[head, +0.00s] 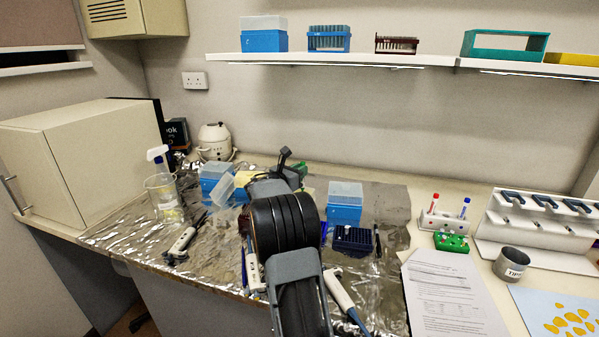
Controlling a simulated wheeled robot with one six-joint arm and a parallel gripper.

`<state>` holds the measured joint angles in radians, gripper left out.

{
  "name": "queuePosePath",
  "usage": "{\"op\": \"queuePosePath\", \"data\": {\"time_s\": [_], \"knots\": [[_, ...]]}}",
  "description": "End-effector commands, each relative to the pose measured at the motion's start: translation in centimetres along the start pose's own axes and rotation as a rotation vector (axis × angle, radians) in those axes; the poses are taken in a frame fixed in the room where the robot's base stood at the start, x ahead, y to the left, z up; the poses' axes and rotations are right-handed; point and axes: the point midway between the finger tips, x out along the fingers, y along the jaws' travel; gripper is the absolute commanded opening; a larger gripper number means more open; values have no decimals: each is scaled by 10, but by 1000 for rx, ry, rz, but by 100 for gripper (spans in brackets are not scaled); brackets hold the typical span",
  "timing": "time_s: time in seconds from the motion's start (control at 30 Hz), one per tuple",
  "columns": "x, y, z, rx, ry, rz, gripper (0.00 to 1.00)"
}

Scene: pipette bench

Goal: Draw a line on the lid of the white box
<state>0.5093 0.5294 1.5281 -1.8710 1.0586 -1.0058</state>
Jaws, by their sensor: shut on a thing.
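My arm reaches up the middle of the head view, and its far end (285,160) hangs over the foil-covered bench. The gripper's fingers and anything between them are hidden behind my arm. I cannot make out a small white box with a lid; part of the bench is hidden behind my arm. Two pens, one with a red cap (434,203) and one with a blue cap (465,207), stand in a white holder (440,221) to the right of my arm.
A large cream cabinet (75,160) and a spray bottle (160,180) stand left. Blue tip boxes (345,204), a dark blue rack (352,241) and pipettes (182,243) crowd the foil. Papers (450,295), a grey cup (511,262) and a pipette stand (540,228) are right.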

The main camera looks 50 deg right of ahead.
Motion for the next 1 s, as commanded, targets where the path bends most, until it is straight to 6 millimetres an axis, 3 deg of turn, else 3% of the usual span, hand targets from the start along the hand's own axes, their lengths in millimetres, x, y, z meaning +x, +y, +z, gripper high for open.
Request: {"op": "queuePosePath", "data": {"time_s": [0.47,1.0], "knots": [[0,0,4,1,-1,-1,0],[0,0,45,2,-3,-1,0]]}}
